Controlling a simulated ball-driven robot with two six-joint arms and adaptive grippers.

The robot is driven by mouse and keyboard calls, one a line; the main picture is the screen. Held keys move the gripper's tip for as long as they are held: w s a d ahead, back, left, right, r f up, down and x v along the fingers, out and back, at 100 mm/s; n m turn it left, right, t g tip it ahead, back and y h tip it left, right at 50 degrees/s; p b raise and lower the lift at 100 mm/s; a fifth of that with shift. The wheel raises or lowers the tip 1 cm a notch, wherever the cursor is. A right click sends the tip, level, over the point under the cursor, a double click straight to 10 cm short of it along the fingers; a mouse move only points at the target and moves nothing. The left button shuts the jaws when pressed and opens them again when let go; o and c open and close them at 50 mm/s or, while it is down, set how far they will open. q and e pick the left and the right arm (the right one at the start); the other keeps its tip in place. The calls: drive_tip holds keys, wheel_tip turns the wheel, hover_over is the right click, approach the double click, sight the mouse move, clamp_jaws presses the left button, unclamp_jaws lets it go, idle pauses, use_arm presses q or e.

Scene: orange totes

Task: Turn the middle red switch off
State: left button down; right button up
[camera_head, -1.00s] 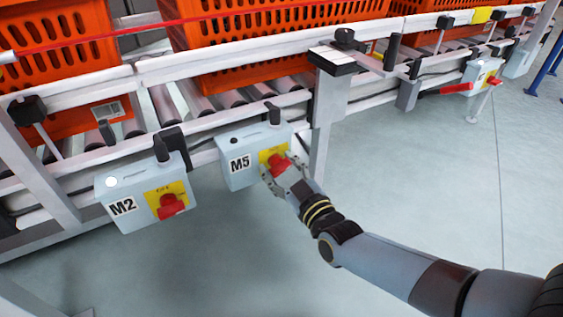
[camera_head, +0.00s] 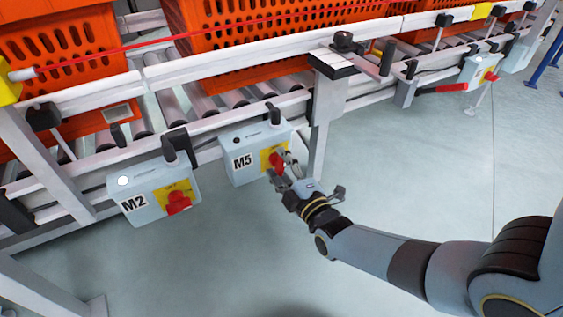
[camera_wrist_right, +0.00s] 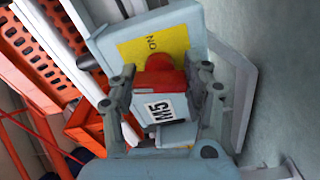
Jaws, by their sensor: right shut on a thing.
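The middle red switch (camera_head: 277,162) sits on a yellow plate on the grey box marked M5 (camera_head: 240,175). My right gripper (camera_head: 286,170) is shut on this switch. In the right wrist view the red switch (camera_wrist_right: 159,76) lies between the two fingers (camera_wrist_right: 160,95), in front of the yellow plate (camera_wrist_right: 160,46) with the word ON. The M5 label (camera_wrist_right: 158,108) also shows between the fingers. The fingers and palm hide part of the switch. My left gripper is in neither view.
The M2 box (camera_head: 150,212) with its own red switch (camera_head: 178,202) hangs to the left. A third box (camera_head: 478,70) with a red switch is at the far right. Orange totes (camera_head: 240,68) stand on the roller conveyor behind. The floor in front is clear.

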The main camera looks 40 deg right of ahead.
drive_tip(key=shift+n, duration=1.4)
drive_tip(key=shift+n+p, duration=0.3)
drive_tip(key=o, duration=1.2)
drive_tip(key=s, duration=0.4)
drive_tip(key=s+a, duration=0.1)
drive_tip(key=s, duration=0.7)
drive_tip(key=shift+a, duration=0.3)
